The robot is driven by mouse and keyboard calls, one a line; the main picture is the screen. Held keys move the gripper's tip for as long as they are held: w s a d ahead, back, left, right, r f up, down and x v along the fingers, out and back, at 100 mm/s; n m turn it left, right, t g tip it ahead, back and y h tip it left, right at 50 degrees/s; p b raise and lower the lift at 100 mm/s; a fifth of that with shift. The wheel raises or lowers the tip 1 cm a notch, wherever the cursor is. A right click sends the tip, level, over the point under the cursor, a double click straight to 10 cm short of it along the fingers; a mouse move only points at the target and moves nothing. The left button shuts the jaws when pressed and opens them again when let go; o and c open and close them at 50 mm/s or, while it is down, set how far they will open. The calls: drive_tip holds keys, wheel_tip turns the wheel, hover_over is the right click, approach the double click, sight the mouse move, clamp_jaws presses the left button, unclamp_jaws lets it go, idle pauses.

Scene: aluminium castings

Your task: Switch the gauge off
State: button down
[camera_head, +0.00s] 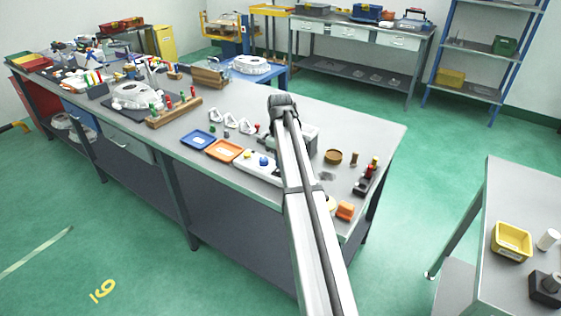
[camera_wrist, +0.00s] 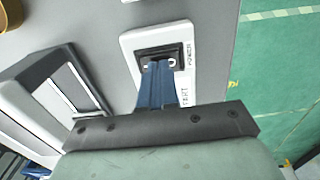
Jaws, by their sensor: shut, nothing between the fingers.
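A white panel (camera_wrist: 187,40) in the wrist view carries a black rocker switch (camera_wrist: 150,54) marked POWER, with more lettering further down. My gripper (camera_wrist: 157,66) is shut and empty, its blue fingertips at the switch's lower edge. I cannot tell whether they touch it, and they hide part of the rocker. A grey device with a framed window (camera_wrist: 68,88), apparently the gauge, stands left of the panel. My arm hides the gripper and the switch there.
An orange tray (camera_head: 224,151) and a blue tray (camera_head: 197,139) lie left of the panel. A round brown object (camera_head: 333,156) and an orange block (camera_head: 345,210) are right of my arm. The green floor (camera_wrist: 275,70) shows beyond the bench edge in the wrist view.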

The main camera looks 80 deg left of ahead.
wheel_tip(320, 180, up, 14)
drive_tip(key=shift+f, duration=0.25)
drive_tip(key=shift+d, duration=0.1)
idle(0.4)
drive_tip(key=w, duration=0.1)
drive_tip(key=w+d+g+y, duration=0.1)
drive_tip(key=w+g+y, duration=0.1)
drive_tip(key=shift+w+d+f, duration=0.15)
drive_tip(key=shift+w+d, duration=0.15)
drive_tip(key=shift+w, duration=0.05)
drive_tip(key=shift+f, duration=0.15)
drive_tip(key=x, duration=1.2)
drive_tip(key=shift+w, duration=0.1)
drive_tip(key=shift+f, duration=0.85)
